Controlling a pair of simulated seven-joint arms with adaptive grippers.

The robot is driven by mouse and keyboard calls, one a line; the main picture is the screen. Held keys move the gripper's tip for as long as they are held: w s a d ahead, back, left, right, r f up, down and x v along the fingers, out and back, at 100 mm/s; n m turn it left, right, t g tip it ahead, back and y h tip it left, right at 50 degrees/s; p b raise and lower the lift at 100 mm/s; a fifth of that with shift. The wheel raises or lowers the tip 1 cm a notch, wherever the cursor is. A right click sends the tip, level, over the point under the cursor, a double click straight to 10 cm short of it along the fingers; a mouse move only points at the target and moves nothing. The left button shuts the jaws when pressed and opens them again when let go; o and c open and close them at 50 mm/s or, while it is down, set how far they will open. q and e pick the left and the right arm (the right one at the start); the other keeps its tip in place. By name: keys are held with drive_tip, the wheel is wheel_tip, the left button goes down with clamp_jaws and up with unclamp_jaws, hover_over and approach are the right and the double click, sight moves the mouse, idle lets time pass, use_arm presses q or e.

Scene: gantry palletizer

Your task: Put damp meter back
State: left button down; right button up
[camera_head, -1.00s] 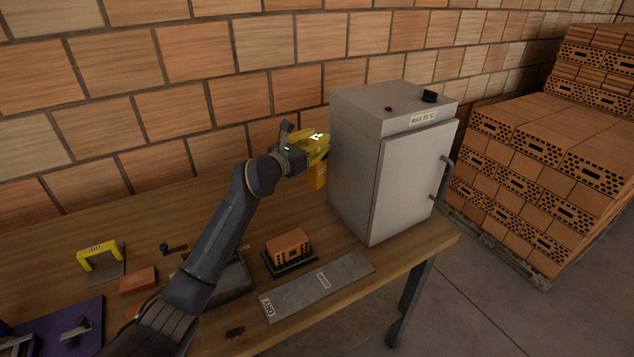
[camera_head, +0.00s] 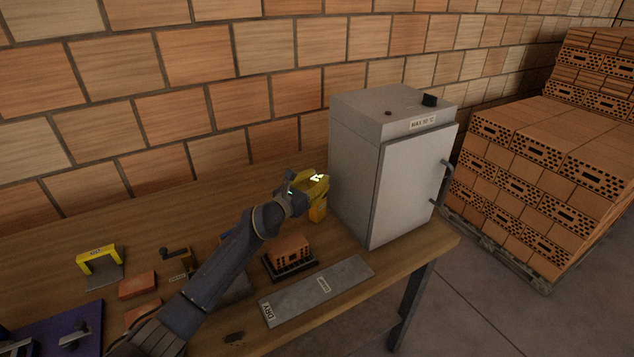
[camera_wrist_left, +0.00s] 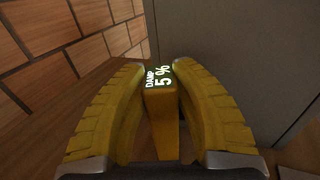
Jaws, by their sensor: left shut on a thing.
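The damp meter (camera_wrist_left: 162,112) is a yellow block whose dark display reads "DAMP 5 %" in the left wrist view. My left gripper (camera_wrist_left: 163,80) has its yellow fingers shut on it from both sides. In the head view, the left gripper (camera_head: 311,186) is beside the grey cabinet's left side, low over the back of the table. The meter's lower yellow part (camera_head: 318,213) shows under the fingers, close to the tabletop; I cannot tell whether it touches. My right gripper is not in view.
The grey cabinet (camera_head: 402,190) stands right of the gripper. A perforated brick (camera_head: 290,250) on a dark base and a grey strip marked "DRY" (camera_head: 315,290) lie in front. A yellow arch stand (camera_head: 98,258) and red bricks (camera_head: 138,285) are at left. The table's back left is clear.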

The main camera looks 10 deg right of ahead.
use_arm(q)
drive_tip(key=shift+f, duration=0.2)
drive_tip(key=shift+f, duration=0.15)
drive_tip(key=c, duration=1.1)
unclamp_jaws()
